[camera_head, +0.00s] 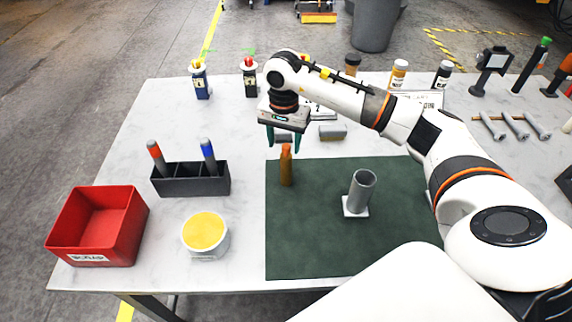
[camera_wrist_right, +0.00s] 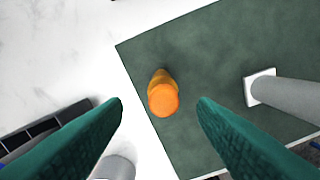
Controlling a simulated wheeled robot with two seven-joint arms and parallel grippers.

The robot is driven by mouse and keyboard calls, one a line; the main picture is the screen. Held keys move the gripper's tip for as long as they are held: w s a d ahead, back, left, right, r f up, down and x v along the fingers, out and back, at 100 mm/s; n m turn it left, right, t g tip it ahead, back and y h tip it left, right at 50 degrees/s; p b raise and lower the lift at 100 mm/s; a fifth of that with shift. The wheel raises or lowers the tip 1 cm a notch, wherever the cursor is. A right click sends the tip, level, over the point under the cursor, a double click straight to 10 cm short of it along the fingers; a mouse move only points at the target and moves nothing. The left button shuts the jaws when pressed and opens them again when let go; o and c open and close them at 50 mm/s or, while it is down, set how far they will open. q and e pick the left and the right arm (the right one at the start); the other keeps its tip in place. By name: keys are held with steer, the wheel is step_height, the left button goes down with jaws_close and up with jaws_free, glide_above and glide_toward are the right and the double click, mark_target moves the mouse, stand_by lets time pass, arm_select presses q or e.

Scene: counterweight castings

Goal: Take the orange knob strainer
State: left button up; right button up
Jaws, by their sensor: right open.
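The orange knob strainer (camera_head: 286,166) stands upright near the back left edge of the green mat (camera_head: 310,240). In the right wrist view its rounded orange top (camera_wrist_right: 163,98) lies between and beyond the two fingertips. My right gripper (camera_head: 284,142) is open above the strainer, its teal fingers pointing down. The fingertips are apart from the strainer in the right wrist view (camera_wrist_right: 160,104). The strainer's base is partly hidden in the wrist view by its own top. My left gripper does not show.
A grey tube on a white square base (camera_head: 361,190) stands on the mat to the right. A black holder (camera_head: 190,181) with two markers, a red bin (camera_head: 97,225) and a yellow-topped tub (camera_head: 205,234) stand to the left. Bottles and a grey block (camera_head: 332,132) are behind.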

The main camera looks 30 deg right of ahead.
mark_target(286, 146)
steer(key=f, duration=0.1)
steer(key=f+p, duration=0.1)
steer(key=f, duration=0.1)
steer(key=shift+d+f+p, duration=0.3)
steer(key=shift+f+p, duration=0.05)
steer(key=shift+f, duration=0.45)
jaws_close()
